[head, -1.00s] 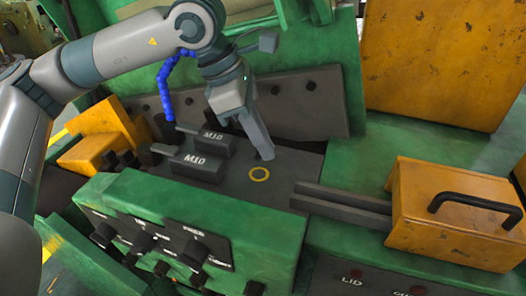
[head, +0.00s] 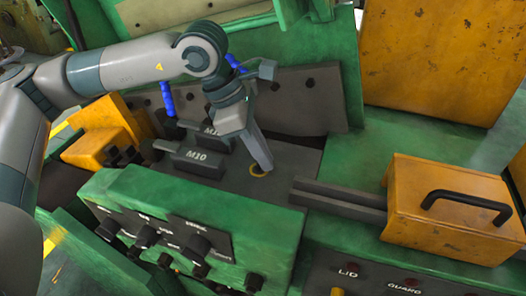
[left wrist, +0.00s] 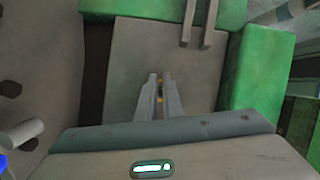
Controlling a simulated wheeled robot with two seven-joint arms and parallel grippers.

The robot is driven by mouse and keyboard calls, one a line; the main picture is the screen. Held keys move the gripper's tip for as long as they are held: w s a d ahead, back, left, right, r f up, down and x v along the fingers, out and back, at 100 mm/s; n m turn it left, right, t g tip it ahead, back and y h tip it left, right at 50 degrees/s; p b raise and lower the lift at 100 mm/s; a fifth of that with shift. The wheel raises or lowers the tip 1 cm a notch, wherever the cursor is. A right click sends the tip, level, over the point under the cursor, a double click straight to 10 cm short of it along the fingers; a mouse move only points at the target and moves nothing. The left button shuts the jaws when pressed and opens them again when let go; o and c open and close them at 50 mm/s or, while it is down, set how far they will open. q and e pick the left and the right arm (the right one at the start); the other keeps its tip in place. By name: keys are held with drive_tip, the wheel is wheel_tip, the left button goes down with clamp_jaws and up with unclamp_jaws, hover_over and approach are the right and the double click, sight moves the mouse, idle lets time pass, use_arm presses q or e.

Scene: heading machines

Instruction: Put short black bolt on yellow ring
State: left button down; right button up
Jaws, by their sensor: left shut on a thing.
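The yellow ring (head: 257,170) is painted on the dark grey plate. My left gripper (head: 260,172) points down with its fingertips over the ring and hides part of it. In the left wrist view the gripper (left wrist: 159,88) is shut on a small dark thing (left wrist: 160,90), likely the short black bolt, with bits of yellow showing between the fingers. In the head view the bolt is hidden by the fingers, and I cannot tell whether it touches the plate. My right gripper is not in view.
Grey rails (head: 338,200) lead to an orange box with a black handle (head: 455,215) at the right. A green control panel with black knobs (head: 185,225) stands in front. The plate right of the ring is clear.

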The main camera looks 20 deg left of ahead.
use_arm(q)
drive_tip(key=shift+f, duration=0.15)
drive_tip(key=c, duration=1.9)
unclamp_jaws()
drive_tip(key=shift+r, duration=0.3)
drive_tip(key=shift+b+v, duration=1.75)
drive_tip(key=shift+v, duration=4.15)
